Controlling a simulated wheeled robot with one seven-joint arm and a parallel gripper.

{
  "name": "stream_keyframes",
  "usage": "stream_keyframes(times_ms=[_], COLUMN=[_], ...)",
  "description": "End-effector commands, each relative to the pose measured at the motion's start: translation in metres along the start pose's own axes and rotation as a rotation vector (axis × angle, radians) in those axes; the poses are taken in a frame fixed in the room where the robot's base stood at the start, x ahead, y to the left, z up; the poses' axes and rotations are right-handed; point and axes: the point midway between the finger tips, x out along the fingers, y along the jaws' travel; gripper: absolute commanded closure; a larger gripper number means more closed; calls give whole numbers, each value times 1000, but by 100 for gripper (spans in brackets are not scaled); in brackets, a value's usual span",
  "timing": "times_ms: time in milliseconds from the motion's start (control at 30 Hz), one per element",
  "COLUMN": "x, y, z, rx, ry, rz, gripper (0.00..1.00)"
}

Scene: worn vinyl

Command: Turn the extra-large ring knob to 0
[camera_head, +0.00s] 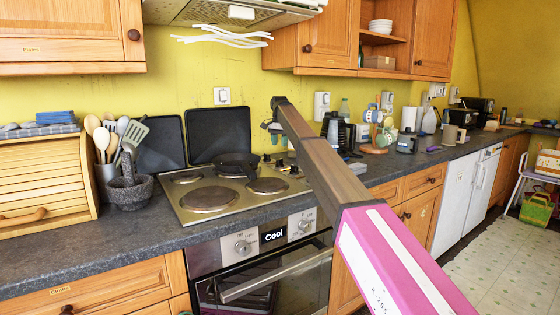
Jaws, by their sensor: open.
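The hob (228,200) is set in the dark worktop and has several round rings. A row of small control knobs (292,169) runs along its right edge, close beside my arm. I cannot tell which of them is the extra-large ring knob, nor read their settings. My gripper (271,128) is open at the far end of my arm, above and behind the hob's back right corner, apart from the knobs. It looks small and its fingers are hard to make out. My arm hides the worktop just right of the hob.
A black pan (236,163) sits on a back ring. Dark panels (218,134) lean on the wall behind. The cooker hood (232,14) hangs above. The oven (270,278) below has its own knobs (242,248). A mortar (130,190) stands left; a mug tree (376,130) stands right.

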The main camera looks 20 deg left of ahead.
Motion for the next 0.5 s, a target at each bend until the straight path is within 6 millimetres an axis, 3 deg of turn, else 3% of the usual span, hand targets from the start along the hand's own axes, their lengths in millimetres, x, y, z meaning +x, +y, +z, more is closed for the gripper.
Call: stream_keyframes(times_ms=[300,500], x=[55,81], y=[1,1], z=[1,0], rx=[-1,-1], ry=[-1,0], rz=[0,0], gripper=[55,55])
